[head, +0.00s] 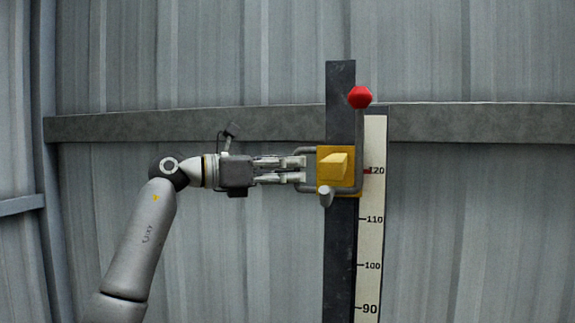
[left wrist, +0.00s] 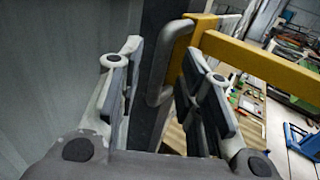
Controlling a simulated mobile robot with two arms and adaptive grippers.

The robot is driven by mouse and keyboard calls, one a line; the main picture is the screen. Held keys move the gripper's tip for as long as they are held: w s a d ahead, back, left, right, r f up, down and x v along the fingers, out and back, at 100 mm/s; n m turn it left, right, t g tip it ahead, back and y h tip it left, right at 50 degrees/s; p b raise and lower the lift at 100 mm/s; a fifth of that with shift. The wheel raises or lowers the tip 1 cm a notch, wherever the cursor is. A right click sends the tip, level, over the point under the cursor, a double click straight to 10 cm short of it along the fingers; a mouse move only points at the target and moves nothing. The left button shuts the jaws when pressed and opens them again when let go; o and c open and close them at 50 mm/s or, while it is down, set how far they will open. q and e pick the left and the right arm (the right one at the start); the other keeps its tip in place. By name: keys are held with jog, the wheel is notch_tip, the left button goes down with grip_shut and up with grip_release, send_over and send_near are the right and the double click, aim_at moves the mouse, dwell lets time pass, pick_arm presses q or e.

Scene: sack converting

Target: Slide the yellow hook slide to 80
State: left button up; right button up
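The yellow hook slide (head: 336,165) sits on a dark vertical rail (head: 340,250). Its red pointer (head: 368,171) is at the 120 mark of the pale scale (head: 372,240). A grey loop handle (head: 306,150) sticks out from its left side. My left gripper (head: 300,169) is at this handle, coming in level from the left. In the left wrist view the fingers (left wrist: 165,85) are apart, with the handle (left wrist: 158,70) between them; I see no clear contact. The slide's yellow edge (left wrist: 260,60) shows beyond. My right gripper is not in view.
A red ball knob (head: 360,97) tops a grey rod at the slide's right. A light grey knob (head: 326,196) sits below the slide. A horizontal beam (head: 110,125) crosses the corrugated wall behind. The rail below the slide looks clear down to the picture's edge.

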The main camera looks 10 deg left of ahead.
pick_arm(q)
grip_shut()
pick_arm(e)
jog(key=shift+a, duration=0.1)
